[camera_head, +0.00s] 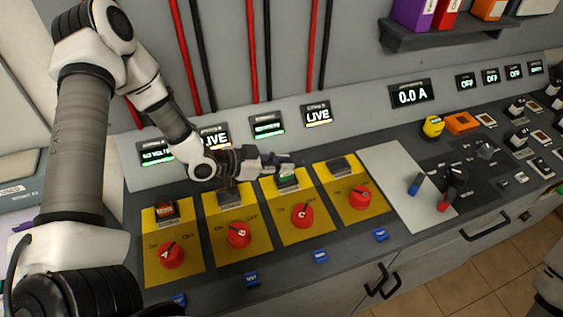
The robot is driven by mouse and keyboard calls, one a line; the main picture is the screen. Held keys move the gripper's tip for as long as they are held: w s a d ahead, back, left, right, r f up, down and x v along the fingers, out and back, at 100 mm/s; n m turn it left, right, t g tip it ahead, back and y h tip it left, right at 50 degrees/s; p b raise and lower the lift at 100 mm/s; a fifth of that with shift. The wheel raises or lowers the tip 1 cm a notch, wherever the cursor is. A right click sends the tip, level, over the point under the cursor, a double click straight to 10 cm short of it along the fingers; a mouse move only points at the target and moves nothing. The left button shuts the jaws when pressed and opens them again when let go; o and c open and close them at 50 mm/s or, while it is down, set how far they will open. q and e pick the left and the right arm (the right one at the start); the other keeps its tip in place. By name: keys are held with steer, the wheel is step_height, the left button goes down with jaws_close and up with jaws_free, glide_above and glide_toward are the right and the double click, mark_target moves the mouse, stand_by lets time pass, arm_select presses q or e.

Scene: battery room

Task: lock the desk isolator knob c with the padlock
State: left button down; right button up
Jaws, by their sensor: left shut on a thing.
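The desk isolator knob C (302,215) is a red round knob on a yellow plate with ON and OFF marks. Similar red knobs stand on yellow plates: A (171,254) and B (239,234) to its left, and another (359,197) to its right. My left gripper (293,163) is above and behind knob C, over a small green-lit block (288,179) at the top of that plate. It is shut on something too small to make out. It looks apart from knob C. I cannot clearly pick out the padlock. My right gripper is not in view.
Lit displays, including a LIVE one (317,115), line the rear panel. A yellow object (433,126) and an orange box (462,123) stand at the back right. Blue (415,185) and red (445,201) handles are right of the plates. Small blue tags (320,257) line the front edge.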

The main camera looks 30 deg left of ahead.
arm_select(q)
steer(key=shift+f+b, duration=0.3)
steer(key=shift+f, duration=0.2)
steer(key=c, duration=1.3)
jaws_free()
steer(key=shift+r, duration=0.1)
steer(key=shift+s+a+r+p, duration=0.15)
steer(key=shift+s+r+p, duration=0.05)
steer(key=shift+p, duration=0.3)
steer(key=p+v, duration=1)
steer(key=shift+s+a+p, duration=0.1)
steer(key=shift+s+p, duration=0.1)
steer(key=shift+p, duration=0.15)
